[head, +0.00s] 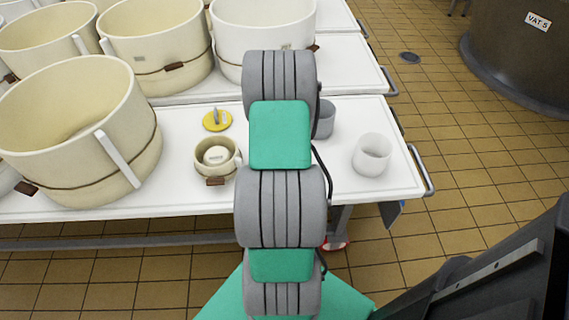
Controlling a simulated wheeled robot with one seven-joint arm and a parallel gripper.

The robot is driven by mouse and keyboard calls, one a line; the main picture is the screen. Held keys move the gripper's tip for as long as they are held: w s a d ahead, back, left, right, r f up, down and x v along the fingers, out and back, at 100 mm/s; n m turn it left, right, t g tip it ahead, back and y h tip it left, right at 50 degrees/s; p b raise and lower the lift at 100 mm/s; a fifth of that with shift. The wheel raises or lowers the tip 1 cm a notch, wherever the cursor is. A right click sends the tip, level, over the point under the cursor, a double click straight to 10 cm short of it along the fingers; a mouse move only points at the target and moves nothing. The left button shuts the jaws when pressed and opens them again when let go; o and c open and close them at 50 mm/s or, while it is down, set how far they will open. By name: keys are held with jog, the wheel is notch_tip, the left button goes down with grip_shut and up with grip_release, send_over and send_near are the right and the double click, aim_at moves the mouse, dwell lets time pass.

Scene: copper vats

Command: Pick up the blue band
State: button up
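I cannot make out a blue band for certain. A small dark blue-grey item (392,213) shows just below the right front corner of the nearest white table (425,190), too small to identify. A blue-grey cup (325,119) stands on the table, partly hidden behind my arm. My green and grey arm rises through the middle of the head view and covers part of the table. My gripper is not visible.
A small cream mould (216,170), a yellow disc (216,120) and a white cup (371,155) stand near my arm. Tiled floor (480,190) lies open to the right, with a dark vat (525,60) at the back.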

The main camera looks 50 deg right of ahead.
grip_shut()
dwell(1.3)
